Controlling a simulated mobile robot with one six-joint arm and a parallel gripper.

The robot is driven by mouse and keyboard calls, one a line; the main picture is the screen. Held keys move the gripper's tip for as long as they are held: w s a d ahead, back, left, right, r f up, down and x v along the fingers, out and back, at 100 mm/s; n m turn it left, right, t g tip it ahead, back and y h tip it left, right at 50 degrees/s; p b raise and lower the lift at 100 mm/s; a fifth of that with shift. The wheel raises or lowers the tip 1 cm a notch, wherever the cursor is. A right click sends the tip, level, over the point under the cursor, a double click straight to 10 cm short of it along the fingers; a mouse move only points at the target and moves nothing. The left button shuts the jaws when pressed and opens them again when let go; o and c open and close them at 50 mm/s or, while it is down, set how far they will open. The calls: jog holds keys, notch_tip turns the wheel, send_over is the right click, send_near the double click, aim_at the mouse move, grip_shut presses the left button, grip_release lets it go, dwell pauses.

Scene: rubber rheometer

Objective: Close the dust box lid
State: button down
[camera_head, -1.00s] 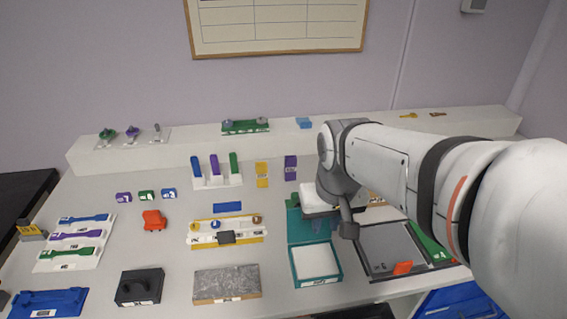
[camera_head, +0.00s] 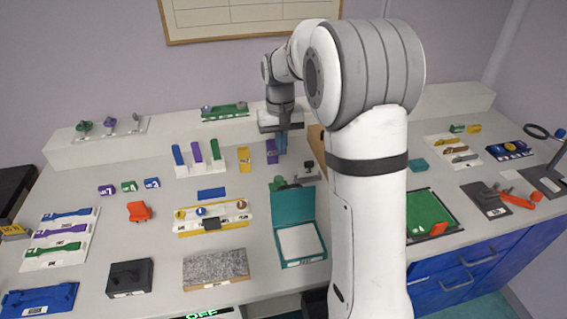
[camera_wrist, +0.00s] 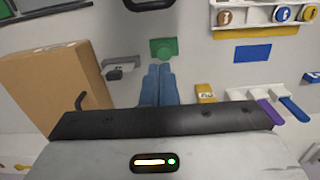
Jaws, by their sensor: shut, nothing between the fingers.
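The dust box (camera_head: 300,262) is a teal box with a white inside, at the front middle of the bench in the head view. Its teal lid (camera_head: 293,205) stands open, raised at the box's back edge. My gripper (camera_head: 282,150) points down behind the lid, above the back of the bench and apart from the lid. In the wrist view its two blue fingers (camera_wrist: 159,85) lie together with nothing between them. I cannot make out the dust box in the wrist view.
A green piece (camera_head: 279,183) and a small grey device (camera_head: 308,171) stand just behind the lid. A cardboard box (camera_wrist: 55,80) is beside the fingers in the wrist view. A white rack (camera_head: 212,216) with a yellow base lies left of the dust box.

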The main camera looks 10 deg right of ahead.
aim_at(291, 201)
jog(key=s+f+p, duration=0.2)
jog(key=s+f, duration=0.2)
jog(key=f, duration=0.4)
jog(key=shift+s+a, duration=0.1)
dwell(0.4)
